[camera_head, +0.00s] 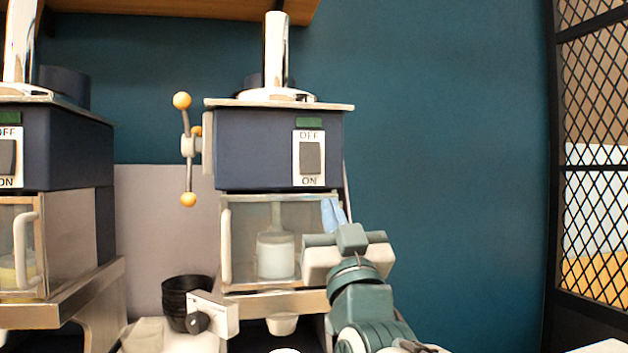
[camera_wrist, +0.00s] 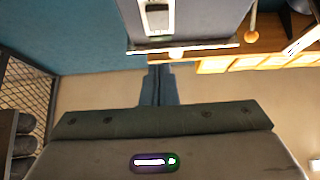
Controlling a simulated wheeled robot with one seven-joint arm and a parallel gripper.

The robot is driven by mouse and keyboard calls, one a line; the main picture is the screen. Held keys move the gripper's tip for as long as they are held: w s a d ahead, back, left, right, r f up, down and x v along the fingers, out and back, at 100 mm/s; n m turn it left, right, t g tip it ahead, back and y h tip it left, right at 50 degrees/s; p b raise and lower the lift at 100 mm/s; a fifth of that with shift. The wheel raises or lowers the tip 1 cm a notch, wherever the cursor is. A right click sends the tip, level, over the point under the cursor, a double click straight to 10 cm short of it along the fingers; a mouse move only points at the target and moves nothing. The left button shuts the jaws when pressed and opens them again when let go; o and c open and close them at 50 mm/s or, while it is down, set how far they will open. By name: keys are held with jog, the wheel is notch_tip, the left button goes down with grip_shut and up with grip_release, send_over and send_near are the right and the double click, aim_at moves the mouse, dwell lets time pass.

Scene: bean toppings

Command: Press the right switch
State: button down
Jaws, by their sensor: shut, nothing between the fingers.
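The right switch (camera_head: 311,158) is a grey rocker on a white plate, with OFF above it and ON below. It sits on the dark blue front of the right machine (camera_head: 250,150). It also shows near the top of the wrist view (camera_wrist: 157,18). I cannot tell which way the rocker is tilted. My gripper (camera_head: 332,212) is shut and empty, with its blue fingers together. In the head view it is below and slightly right of the switch, apart from it. In the wrist view the fingers (camera_wrist: 158,72) point towards the machine's lower edge.
A left machine (camera_head: 60,150) has its own OFF/ON switch (camera_head: 7,158). A lever with orange knobs (camera_head: 187,145) sticks out left of the right machine. Dark stacked bowls (camera_head: 186,300) stand lower left. A black mesh partition (camera_head: 592,180) is at far right; bare wall lies between.

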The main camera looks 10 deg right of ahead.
jog(key=p, duration=0.4)
send_near(310, 164)
notch_tip(310, 164, up, 5)
jog(key=w, duration=0.1)
jog(key=shift+w+f+p, duration=0.2)
jog(key=shift+w+f, duration=0.05)
jog(key=shift+w, duration=0.35)
jog(key=shift+w+f+p, duration=0.2)
jog(key=shift+w, duration=0.4)
jog(key=shift+w+f+p, duration=0.2)
jog(key=shift+w+f, duration=0.05)
jog(key=shift+w, duration=0.35)
